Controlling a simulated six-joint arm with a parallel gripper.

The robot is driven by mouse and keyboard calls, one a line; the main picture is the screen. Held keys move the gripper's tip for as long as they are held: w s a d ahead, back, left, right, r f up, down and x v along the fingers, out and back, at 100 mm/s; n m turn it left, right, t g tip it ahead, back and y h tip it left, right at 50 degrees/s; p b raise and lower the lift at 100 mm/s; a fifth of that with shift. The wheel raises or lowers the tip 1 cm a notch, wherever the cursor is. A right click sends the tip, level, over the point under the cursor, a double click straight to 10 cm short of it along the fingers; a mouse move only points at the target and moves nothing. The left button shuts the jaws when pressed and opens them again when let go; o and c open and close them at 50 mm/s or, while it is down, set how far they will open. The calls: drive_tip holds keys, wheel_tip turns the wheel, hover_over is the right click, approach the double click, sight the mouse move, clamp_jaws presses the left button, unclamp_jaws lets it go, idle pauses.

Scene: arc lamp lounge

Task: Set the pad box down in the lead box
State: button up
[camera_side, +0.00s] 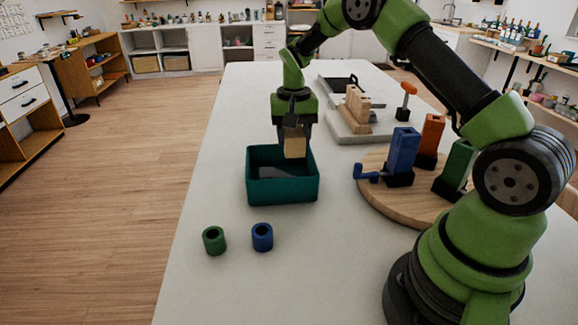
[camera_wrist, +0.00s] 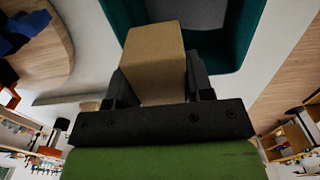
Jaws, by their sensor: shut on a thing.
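The pad box is a small tan block (camera_side: 295,143), held upright in my gripper (camera_side: 293,118). In the wrist view the tan block (camera_wrist: 155,60) sits between the two dark fingers, which are shut on it. The lead box is a teal open-topped box (camera_side: 283,190) on the pale table. The block is over its back right part, and its lower end overlaps the box's opening in the side view. I cannot tell whether it touches the floor of the box. The lead box's teal wall (camera_wrist: 248,35) also shows beyond the block in the wrist view.
A green ring (camera_side: 214,241) and a blue ring (camera_side: 262,238) stand in front of the lead box. A round wooden board (camera_side: 400,203) with blue, orange and green blocks is at right. A grey board (camera_side: 350,135) with wooden pieces lies behind. The table's left side is clear.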

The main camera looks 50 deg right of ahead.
drive_tip(key=shift+f, duration=2.95)
drive_tip(key=shift+f, duration=0.15)
drive_tip(key=o, duration=0.6)
drive_tip(key=shift+o, duration=0.2)
